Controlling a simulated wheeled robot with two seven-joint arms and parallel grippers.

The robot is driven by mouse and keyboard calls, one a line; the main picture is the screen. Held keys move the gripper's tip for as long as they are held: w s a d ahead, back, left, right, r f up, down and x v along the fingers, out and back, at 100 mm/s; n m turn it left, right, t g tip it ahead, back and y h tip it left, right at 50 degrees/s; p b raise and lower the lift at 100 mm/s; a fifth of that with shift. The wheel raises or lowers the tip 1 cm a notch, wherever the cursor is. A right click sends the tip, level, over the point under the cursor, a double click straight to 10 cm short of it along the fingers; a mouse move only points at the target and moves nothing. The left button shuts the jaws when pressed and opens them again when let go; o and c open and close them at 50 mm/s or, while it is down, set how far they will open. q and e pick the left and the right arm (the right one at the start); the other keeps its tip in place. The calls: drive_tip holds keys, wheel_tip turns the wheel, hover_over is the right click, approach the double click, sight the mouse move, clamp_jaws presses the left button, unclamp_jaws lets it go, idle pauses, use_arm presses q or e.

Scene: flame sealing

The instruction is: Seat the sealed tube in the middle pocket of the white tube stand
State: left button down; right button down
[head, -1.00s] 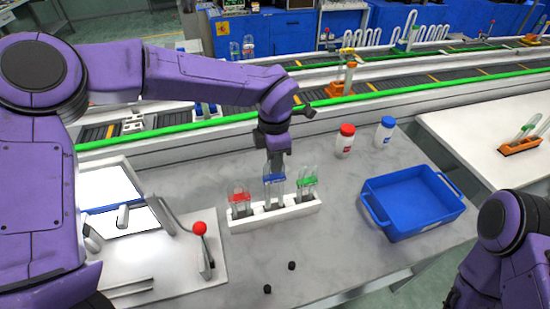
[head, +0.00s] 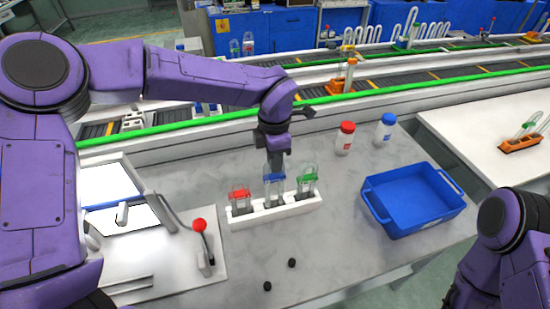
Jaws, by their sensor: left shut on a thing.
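The white tube stand (head: 271,216) sits on the grey table in front of me, with three pockets in a row. A tube with a red clip (head: 239,197) stands at its left end and one with a green clip (head: 307,182) at its right end. Between them a tube with a blue clip (head: 274,185) is upright at the middle pocket. My left gripper (head: 275,168) points down over this tube and is shut on its top. Whether the tube's bottom touches the pocket floor cannot be told. My right gripper is out of view; only my right arm shows at the lower right.
A blue bin (head: 412,226) stands to the right. A red-capped bottle (head: 345,140) and a blue-capped bottle (head: 385,130) stand behind. A device with a red-knobbed lever (head: 199,226) is at the left. Two small black pieces (head: 267,286) lie in front. The conveyor runs behind.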

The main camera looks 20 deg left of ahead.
sight(274, 175)
use_arm(q)
drive_tip(key=shift+f+b, duration=0.95)
drive_tip(key=shift+f, duration=1.15)
drive_tip(key=c, duration=1)
unclamp_jaws()
drive_tip(key=shift+r, duration=0.1)
wheel_tip(274, 175, up, 4)
drive_tip(key=p, duration=0.4)
drive_tip(key=shift+r+p, duration=0.25)
drive_tip(key=shift+p, duration=0.15)
wheel_tip(274, 175, up, 10)
drive_tip(key=shift+r+b, duration=0.25)
drive_tip(key=shift+b, duration=0.95)
